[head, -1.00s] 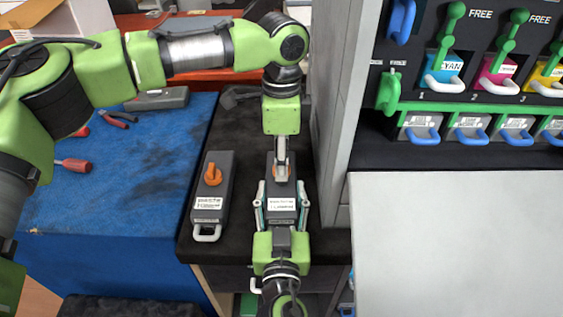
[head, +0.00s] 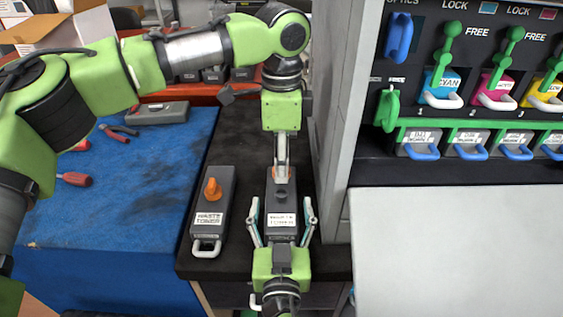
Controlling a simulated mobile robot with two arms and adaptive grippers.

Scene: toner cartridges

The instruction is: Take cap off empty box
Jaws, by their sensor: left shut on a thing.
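The dark grey box (head: 281,204) with a white label lies on the black worktop, with a dark round opening showing in its top. My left gripper (head: 281,176) comes down from above and is shut on the orange cap (head: 274,173), of which only slivers show. The cap is apart from the opening, at the box's far end. My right gripper (head: 281,212) is open at the near end, its fingers on both sides of the box with small gaps. The box's near end is hidden by it.
A second grey box (head: 211,231), labelled waste toner, with its orange cap (head: 212,189) on, lies to the left. A grey panel (head: 335,110) and the printer with coloured cartridges (head: 442,88) stand at the right. Tools lie on the blue cloth (head: 150,180).

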